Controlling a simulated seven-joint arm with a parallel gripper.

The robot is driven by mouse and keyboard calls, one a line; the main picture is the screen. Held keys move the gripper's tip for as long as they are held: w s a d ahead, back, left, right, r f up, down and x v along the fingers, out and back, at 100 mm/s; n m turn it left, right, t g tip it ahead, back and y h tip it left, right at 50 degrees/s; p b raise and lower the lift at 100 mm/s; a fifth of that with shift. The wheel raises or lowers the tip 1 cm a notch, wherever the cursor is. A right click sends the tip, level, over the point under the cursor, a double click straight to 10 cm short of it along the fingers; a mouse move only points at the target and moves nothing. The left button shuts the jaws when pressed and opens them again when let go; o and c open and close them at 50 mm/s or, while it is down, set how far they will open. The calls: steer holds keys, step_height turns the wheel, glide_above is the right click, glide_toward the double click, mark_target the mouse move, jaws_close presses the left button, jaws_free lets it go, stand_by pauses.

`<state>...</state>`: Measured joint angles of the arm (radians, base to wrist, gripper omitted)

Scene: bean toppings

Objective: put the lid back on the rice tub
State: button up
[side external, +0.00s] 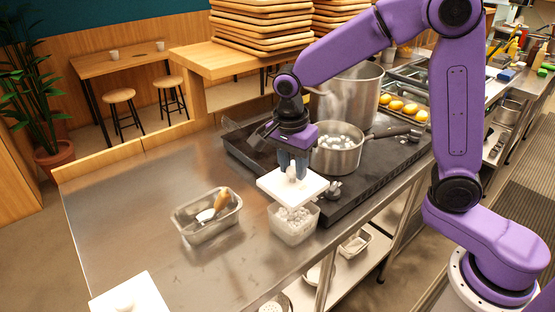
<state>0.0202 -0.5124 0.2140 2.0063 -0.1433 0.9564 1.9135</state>
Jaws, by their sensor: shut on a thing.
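My gripper (293,167) points down and is shut on the knob of a white square lid (293,187). The lid is roughly level, just above a clear tub (292,230) with whitish contents, and covers part of its opening from this view. I cannot tell whether the lid touches the tub's rim. Another white lid (130,297) with a knob lies on the steel counter at the lower left. I cannot tell for sure that the tub's contents are rice.
A metal container (208,222) with a wooden-handled scoop (220,200) stands left of the tub. A saucepan (337,158) with white pieces and a large pot (350,95) stand on the black stove behind. The counter (125,205) at left is clear.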

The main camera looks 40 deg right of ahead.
mark_target(294, 183)
steer(key=shift+s+f, duration=0.1)
steer(key=shift+s, duration=0.2)
steer(key=shift+f, duration=3.1)
steer(key=shift+f, duration=0.45)
steer(key=o, duration=1.7)
steer(key=shift+o, duration=0.2)
steer(key=shift+r, duration=0.1)
steer(key=shift+r, duration=3.45)
steer(key=shift+c, duration=0.3)
